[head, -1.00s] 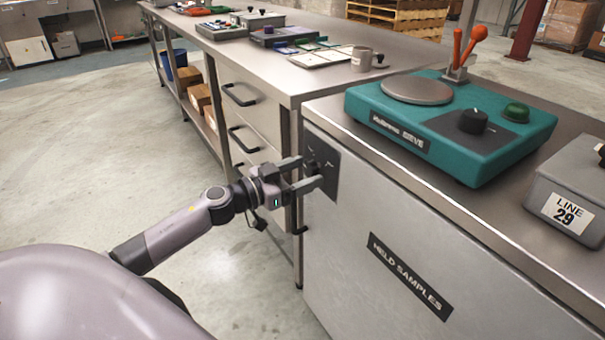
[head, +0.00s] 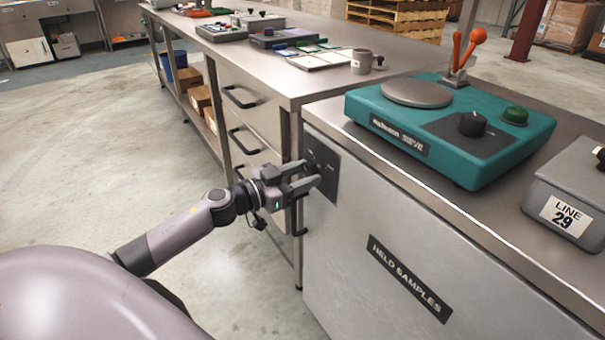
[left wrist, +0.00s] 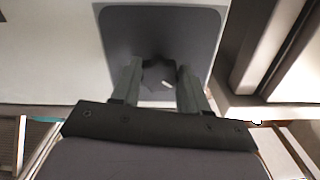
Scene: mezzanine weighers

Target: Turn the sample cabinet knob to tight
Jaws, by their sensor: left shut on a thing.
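The sample cabinet (head: 370,235) has a light front labelled HELD SAMPLES (head: 409,277). Its dark knob (head: 314,166) sits on a dark plate (head: 328,183) at the cabinet's upper left corner. My left gripper (head: 311,175) reaches in from the left and is shut on the knob. In the left wrist view the knob (left wrist: 158,75) is between the two fingers, with a small pale mark on it pointing to the lower right. The fingers partly hide the knob in the head view. My right gripper is not in view.
A teal sieve unit (head: 455,150) and a grey LINE 29 box (head: 572,200) stand on the cabinet top. To the left is a long steel bench (head: 330,85) with black-handled drawers (head: 245,112). The floor (head: 90,130) at left is clear.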

